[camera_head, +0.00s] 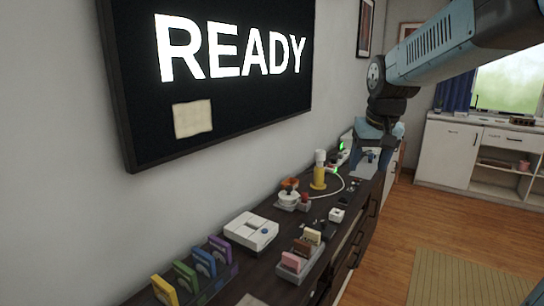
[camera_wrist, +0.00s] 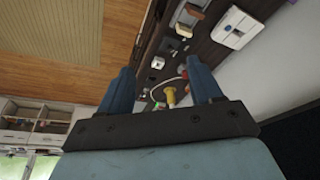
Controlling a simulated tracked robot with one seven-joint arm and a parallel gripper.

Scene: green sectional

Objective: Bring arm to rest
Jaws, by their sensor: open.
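My arm (camera_head: 440,45) reaches in from the upper right of the head view, in front of the far end of the dark cabinet. My gripper (camera_head: 371,161) hangs at its end, above the cabinet's far part in that picture. In the wrist view my gripper (camera_wrist: 160,80) has its two blue fingers wide apart. Nothing is held between them. A yellow and white bottle-like thing (camera_wrist: 170,96) shows in the gap, but it stands further off on the cabinet. The exact height of the gripper above the cabinet is hard to tell.
The dark cabinet top (camera_head: 269,276) bears a white console (camera_head: 251,231), a tray of cartridges (camera_head: 299,262), a row of coloured cases (camera_head: 190,270) and the yellow bottle-like thing (camera_head: 319,172). A screen reading READY (camera_head: 240,105) hangs above.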

